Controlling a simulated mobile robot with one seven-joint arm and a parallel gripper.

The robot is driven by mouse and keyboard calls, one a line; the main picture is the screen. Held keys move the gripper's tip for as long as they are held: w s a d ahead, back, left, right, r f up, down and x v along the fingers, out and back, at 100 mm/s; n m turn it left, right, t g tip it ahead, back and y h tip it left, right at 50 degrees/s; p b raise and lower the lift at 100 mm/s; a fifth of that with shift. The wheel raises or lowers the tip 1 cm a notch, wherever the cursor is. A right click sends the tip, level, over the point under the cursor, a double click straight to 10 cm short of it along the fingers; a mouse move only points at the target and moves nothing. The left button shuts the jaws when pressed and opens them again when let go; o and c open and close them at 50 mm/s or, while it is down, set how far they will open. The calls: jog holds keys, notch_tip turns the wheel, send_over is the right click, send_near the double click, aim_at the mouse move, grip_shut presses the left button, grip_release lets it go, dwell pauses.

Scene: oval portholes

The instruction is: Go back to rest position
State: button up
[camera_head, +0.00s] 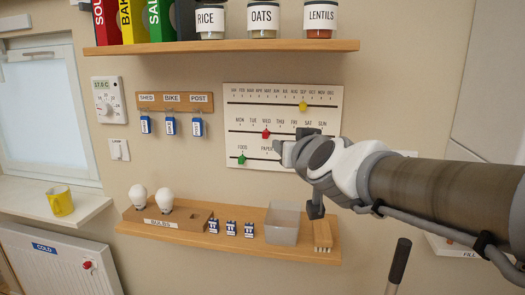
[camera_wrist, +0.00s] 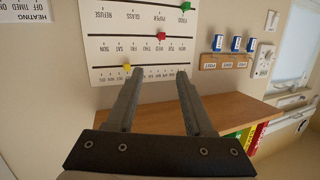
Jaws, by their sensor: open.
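My gripper (camera_head: 284,152) is in front of the lower right part of the white calendar board (camera_head: 255,98), and my arm comes in from the right. In the wrist view, which is upside down, my gripper (camera_wrist: 160,75) has its two fingers apart with nothing between them. The board (camera_wrist: 112,28) is beyond the fingertips; I cannot tell how far. It carries a yellow marker (camera_head: 303,106) on the month row, a red marker (camera_head: 265,133) on the day row and a green marker (camera_head: 242,159) on the bottom row. My arm hides the board's lower right corner.
An upper shelf (camera_head: 220,47) with jars and boxes is above the board. A lower shelf (camera_head: 190,240) holds bulbs, blue-and-white small items, a grey bin (camera_head: 283,225) and a brush (camera_head: 322,234). Key hooks (camera_head: 175,102) and a thermostat (camera_head: 108,100) are at left.

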jog(key=s+d+f+g+h, duration=0.1)
jog(key=s+d+f+g, duration=0.3)
jog(key=s+f, duration=0.5)
jog(key=s+d+f+g+h, duration=0.1)
jog(key=s+d+f+g, duration=0.3)
jog(key=s, duration=1.1)
notch_tip(320, 180, down, 5)
jog(key=shift+s+d+r+m+g, duration=0.15)
jog(key=shift+m+g, duration=0.25)
jog(key=shift+g, duration=0.6)
